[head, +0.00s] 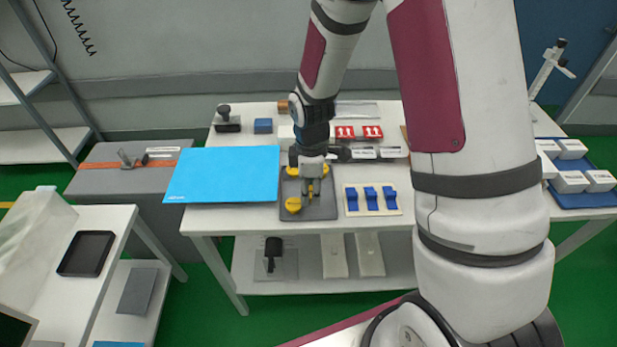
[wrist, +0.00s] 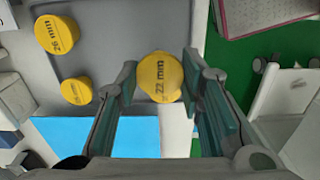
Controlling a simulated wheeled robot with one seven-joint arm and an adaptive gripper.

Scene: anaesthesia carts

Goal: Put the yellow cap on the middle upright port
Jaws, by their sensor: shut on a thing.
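My gripper (head: 311,198) points down over the grey tray (head: 322,213) in the head view. In the wrist view, my gripper (wrist: 160,82) is shut on a yellow cap marked 22 mm (wrist: 160,76), with a finger on each side. A yellow cap marked 26 mm (wrist: 57,34) and a smaller yellow cap (wrist: 76,91) stand on the tray, apart from the fingers. In the head view, a yellow piece (head: 293,205) shows at the tray's front left. I cannot make out the upright ports in either view; the arm and fingers hide part of the tray.
A blue sheet (head: 222,174) lies left of the tray. A white plate (head: 351,209) with three blue pieces stands to the right. Red-and-white boxes (head: 358,132) and labelled white blocks are behind. A blue tray (head: 590,200) of white boxes is at far right.

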